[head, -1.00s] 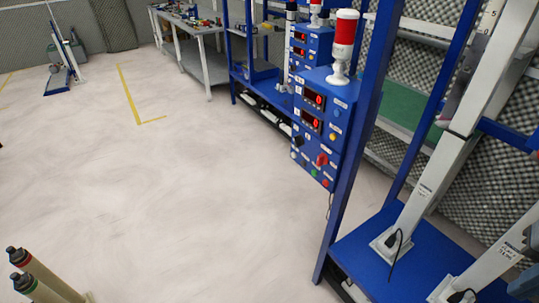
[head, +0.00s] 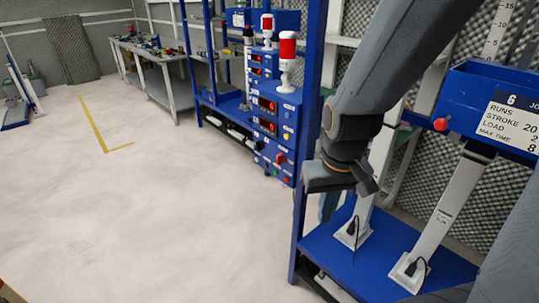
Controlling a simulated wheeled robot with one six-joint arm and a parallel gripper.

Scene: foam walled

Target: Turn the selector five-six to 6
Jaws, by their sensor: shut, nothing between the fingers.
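A blue control box (head: 272,130) on the blue rack carries red-lit displays, buttons and several small knobs. A red knob (head: 280,158) and a dark knob (head: 258,145) sit on its lower face. The labels are too small to read, so I cannot tell which knob is the selector five-six or where it points. My gripper (head: 329,207) hangs in front of the rack, right of the control box and apart from it. It is shut and empty, and its fingertips are hard to make out.
A blue upright (head: 309,130) stands between the control box and my arm. A workbench (head: 155,70) stands behind. The pale floor at left is clear.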

